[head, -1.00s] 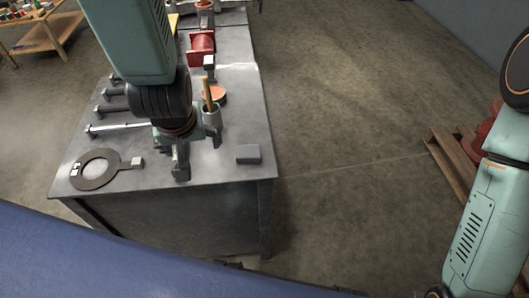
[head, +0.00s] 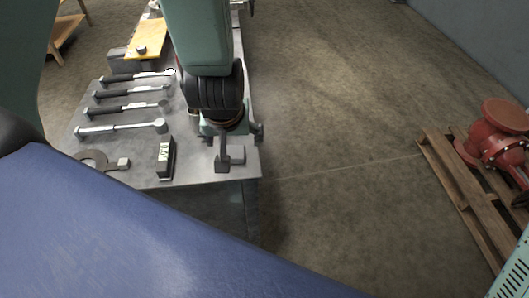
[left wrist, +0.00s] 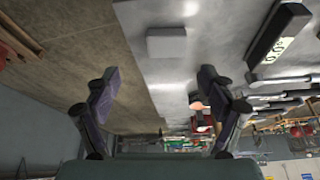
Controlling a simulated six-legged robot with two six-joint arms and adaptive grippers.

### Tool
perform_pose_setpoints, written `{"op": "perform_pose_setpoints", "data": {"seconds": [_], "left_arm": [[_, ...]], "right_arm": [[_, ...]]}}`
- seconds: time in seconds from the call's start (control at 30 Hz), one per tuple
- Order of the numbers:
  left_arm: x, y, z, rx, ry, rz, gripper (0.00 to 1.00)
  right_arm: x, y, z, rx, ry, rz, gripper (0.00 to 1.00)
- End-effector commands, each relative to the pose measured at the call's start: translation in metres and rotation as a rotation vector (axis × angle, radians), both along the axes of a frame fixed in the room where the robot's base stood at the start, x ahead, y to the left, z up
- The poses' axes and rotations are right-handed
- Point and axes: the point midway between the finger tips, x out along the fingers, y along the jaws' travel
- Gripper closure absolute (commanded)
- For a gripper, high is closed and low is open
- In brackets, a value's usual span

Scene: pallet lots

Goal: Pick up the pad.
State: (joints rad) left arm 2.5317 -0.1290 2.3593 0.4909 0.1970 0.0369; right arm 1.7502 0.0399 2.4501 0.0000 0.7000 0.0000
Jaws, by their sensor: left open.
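The pad, a small flat grey block (head: 237,154), lies near the front right corner of the metal table (head: 198,170). My left gripper (head: 234,142) hangs down over it and partly covers it in the head view. In the left wrist view the pad (left wrist: 173,44) lies beyond and between the two spread fingers of the gripper (left wrist: 158,88), with nothing held. I cannot tell the exact height of the fingertips above the pad. My right gripper is out of view.
A black meter with a display (head: 166,157) stands left of the pad. Several torque wrenches (head: 120,128) and a ring gauge (head: 92,159) lie farther left. A yellow board (head: 147,38) is behind. A wooden pallet (head: 465,205) with a red valve (head: 497,136) stands right.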

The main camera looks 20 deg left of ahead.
Motion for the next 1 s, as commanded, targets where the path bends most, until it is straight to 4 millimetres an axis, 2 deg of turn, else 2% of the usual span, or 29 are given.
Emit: {"op": "perform_pose_setpoints", "data": {"seconds": [0.37, 0.6, 0.93, 1.0], "left_arm": [[0.008, 0.013, -0.036, -0.005, 0.005, 0.013, 0.17], [0.018, 0.021, -0.067, -0.002, 0.003, 0.009, 0.17], [0.023, 0.021, -0.072, -0.001, 0.002, 0.003, 0.17], [0.023, 0.021, -0.072, -0.001, 0.002, 0.003, 0.21]], "right_arm": [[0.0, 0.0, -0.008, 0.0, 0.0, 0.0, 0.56], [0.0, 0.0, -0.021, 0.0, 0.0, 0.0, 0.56], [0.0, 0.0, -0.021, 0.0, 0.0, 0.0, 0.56], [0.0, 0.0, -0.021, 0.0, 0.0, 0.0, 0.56]]}}
